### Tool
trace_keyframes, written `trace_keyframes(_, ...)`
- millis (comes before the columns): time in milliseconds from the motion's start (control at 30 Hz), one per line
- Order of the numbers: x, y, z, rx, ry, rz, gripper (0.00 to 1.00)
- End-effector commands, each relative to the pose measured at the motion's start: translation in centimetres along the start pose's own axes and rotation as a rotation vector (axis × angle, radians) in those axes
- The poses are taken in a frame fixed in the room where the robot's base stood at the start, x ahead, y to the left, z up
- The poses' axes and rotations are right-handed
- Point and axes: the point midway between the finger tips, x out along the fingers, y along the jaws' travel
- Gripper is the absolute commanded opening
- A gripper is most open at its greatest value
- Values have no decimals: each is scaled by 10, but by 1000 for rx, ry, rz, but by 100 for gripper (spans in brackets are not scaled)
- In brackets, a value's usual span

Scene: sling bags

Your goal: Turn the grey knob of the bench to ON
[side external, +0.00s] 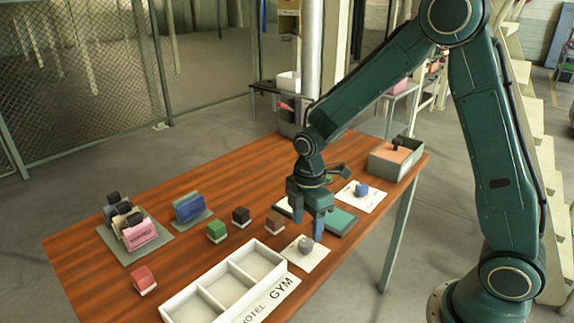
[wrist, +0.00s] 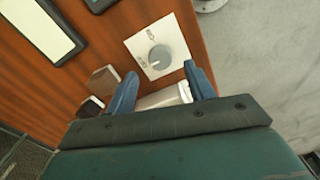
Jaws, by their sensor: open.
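The grey knob (side external: 305,244) sits on a white square plate (side external: 312,261) near the bench's front edge. In the wrist view the knob (wrist: 159,57) is a round grey dial with a pale mark towards its lower left. Small lettering is on the plate (wrist: 177,38) at the dial's upper left and lower left, too small to read surely. My gripper (side external: 307,222) is above and slightly behind the knob, pointing down. In the wrist view my gripper's fingers (wrist: 163,84) are apart, with nothing between them; the knob appears beyond their tips.
A white sectioned tray (side external: 230,287) marked HOTEL and GYM lies left of the knob. A blue knob (side external: 361,190) sits on another white plate behind. Small blocks, green (side external: 217,230), black (side external: 240,215) and brown (side external: 274,222), stand nearby. A grey-green box (side external: 397,160) stands at the far right.

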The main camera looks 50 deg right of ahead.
Motion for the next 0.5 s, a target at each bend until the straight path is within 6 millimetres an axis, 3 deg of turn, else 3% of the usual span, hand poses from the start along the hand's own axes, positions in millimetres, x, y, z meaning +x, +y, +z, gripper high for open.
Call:
trace_keyframes(200,30,0,0,0,-1,-3,53)
trace_keyframes(500,49,0,0,0,0,-1,53)
